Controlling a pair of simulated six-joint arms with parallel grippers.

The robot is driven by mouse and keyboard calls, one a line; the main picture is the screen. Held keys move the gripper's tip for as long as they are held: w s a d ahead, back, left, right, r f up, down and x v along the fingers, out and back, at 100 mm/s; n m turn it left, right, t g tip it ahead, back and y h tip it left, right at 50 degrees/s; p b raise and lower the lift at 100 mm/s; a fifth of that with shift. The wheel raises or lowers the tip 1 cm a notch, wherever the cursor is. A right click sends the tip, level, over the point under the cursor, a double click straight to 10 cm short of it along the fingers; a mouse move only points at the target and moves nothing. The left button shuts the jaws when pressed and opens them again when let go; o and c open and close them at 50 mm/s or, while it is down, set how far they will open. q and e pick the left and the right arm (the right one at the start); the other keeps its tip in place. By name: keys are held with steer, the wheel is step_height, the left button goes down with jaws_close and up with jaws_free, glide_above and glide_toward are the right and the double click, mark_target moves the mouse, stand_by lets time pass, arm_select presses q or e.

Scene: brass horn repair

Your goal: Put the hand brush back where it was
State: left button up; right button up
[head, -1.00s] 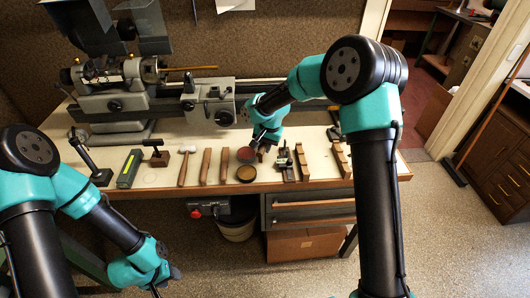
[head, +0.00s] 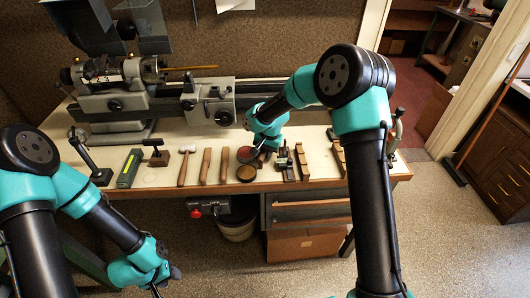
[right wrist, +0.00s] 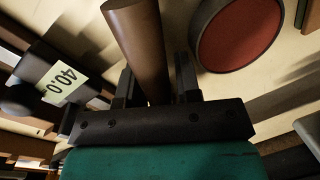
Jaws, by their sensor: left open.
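A smooth brown rounded handle (right wrist: 138,45) stands between the two fingers of my right gripper (right wrist: 155,88) in the right wrist view. It looks like the hand brush's handle; its bristles are hidden. The fingers lie close along both sides and appear shut on it. In the head view my right gripper (head: 262,150) is low over the bench, just right of the red-topped round dish (head: 246,154). That dish also shows in the right wrist view (right wrist: 238,35). My left gripper (head: 165,280) hangs in front of the bench, away from the tools; its fingers are barely visible.
A brown tin (head: 246,173) sits at the bench's front edge. A mallet (head: 183,168) and wooden pieces (head: 205,166) lie left. A lathe (head: 150,95) fills the back.

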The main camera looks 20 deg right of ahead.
steer(key=shift+r, duration=0.1)
step_height(320, 180, up, 12)
steer(key=d, duration=0.1)
steer(key=shift+s+d, duration=0.3)
steer(key=shift+d, duration=0.1)
